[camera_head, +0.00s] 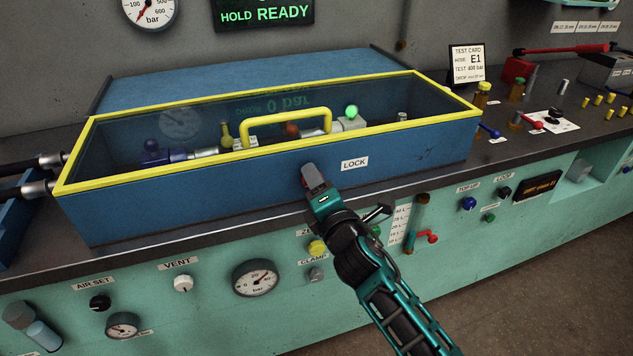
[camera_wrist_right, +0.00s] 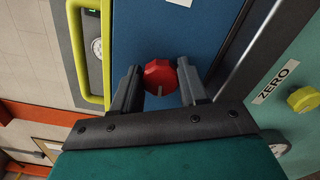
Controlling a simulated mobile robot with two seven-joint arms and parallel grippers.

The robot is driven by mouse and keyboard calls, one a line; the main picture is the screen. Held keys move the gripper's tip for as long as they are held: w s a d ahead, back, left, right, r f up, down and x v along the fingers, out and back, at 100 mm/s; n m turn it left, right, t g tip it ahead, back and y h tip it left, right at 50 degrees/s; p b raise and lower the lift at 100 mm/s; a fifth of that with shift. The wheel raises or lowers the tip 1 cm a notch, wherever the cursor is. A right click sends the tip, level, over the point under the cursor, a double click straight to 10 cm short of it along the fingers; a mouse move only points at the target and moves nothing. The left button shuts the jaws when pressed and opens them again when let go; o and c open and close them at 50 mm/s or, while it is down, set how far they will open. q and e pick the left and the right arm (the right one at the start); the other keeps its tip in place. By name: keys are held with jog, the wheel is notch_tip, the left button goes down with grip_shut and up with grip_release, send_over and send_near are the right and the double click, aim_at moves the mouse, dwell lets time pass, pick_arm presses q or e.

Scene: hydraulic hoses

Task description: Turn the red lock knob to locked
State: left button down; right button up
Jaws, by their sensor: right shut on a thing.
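The red lock knob (camera_wrist_right: 160,75) is on the blue front wall of the test box, left of the LOCK label (camera_head: 354,163). In the head view the right gripper (camera_head: 309,172) reaches the box front and hides most of the knob. The box's clear lid (camera_head: 207,136) with its yellow frame is down. My left gripper is not in view.
A yellow handle (camera_head: 286,118) stands on the lid's front edge, above my right gripper. The bench front below carries a yellow ZERO knob (camera_head: 317,247), a gauge (camera_head: 256,277) and a white VENT knob (camera_head: 183,283). A display (camera_head: 265,13) reads HOLD READY.

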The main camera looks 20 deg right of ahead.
jog(key=shift+m, duration=0.9)
jog(key=o, duration=1.1)
jog(key=shift+c, duration=0.2)
jog(key=s, duration=1.3)
jog(key=shift+d, duration=0.25)
jog(key=s+f+m+g, duration=0.3)
jog(key=s+f+m, duration=0.2)
jog(key=f+m, duration=0.4)
jog(key=s+d+f+m+g+y, duration=0.1)
jog(key=s+f+m+g, duration=0.3)
jog(key=f+m, duration=0.5)
notch_tip(320, 180, down, 2)
jog(key=shift+s+m, duration=0.4)
jog(key=shift+s, duration=0.75)
